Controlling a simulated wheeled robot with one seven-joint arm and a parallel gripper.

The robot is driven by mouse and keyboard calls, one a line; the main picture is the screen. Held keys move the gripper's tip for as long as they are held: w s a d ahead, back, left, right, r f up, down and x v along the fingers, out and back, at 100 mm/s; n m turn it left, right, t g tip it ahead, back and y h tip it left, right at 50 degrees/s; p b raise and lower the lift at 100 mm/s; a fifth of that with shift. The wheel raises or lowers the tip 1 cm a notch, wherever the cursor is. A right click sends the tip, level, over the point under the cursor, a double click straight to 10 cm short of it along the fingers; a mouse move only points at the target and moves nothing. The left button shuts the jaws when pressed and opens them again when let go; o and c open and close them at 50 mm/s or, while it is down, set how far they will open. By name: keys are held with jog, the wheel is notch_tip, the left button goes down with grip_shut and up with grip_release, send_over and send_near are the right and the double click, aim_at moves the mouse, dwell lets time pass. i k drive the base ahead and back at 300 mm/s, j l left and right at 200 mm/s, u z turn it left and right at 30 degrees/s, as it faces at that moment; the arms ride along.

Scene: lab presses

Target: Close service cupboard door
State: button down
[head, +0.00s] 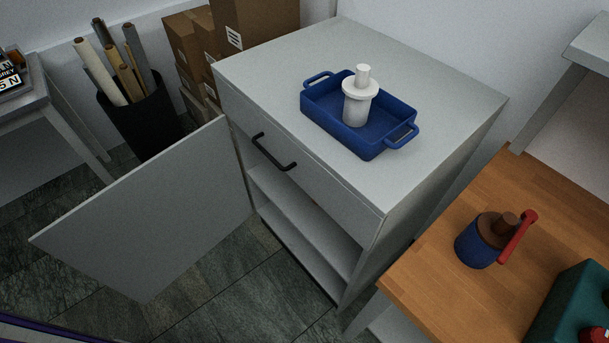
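The grey service cupboard (440,100) stands in the middle of the head view. Its door (155,215) is hinged at the cupboard's left front edge and stands wide open, swung out toward the lower left. The open front shows an inner shelf (300,215) that looks empty. Above the opening is a closed drawer front (340,185) with a black bar handle (272,152). No handle shows on the visible face of the door. My gripper is not in view.
A blue tray (315,100) with a white pestle-like object (358,100) sits on the cupboard top. A black bin of rolls (145,120) and boxes (255,25) stand behind the door. A wooden bench (435,265) is at right. Floor before the opening is clear.

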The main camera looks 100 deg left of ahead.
aim_at(138, 233)
jog(key=k+u, duration=0.1)
jog(key=k, duration=2.15)
jog(key=k+u, duration=0.1)
jog(key=u, duration=0.3)
jog(key=k+u, duration=0.1)
jog(key=u, duration=0.3)
jog(key=k+j+u, duration=0.1)
jog(key=u, duration=0.65)
jog(key=k+u, duration=0.15)
jog(key=u, duration=0.2)
jog(key=k+j+u, duration=0.1)
jog(key=u, duration=0.25)
jog(key=k+j+u, duration=0.1)
jog(key=u, duration=0.25)
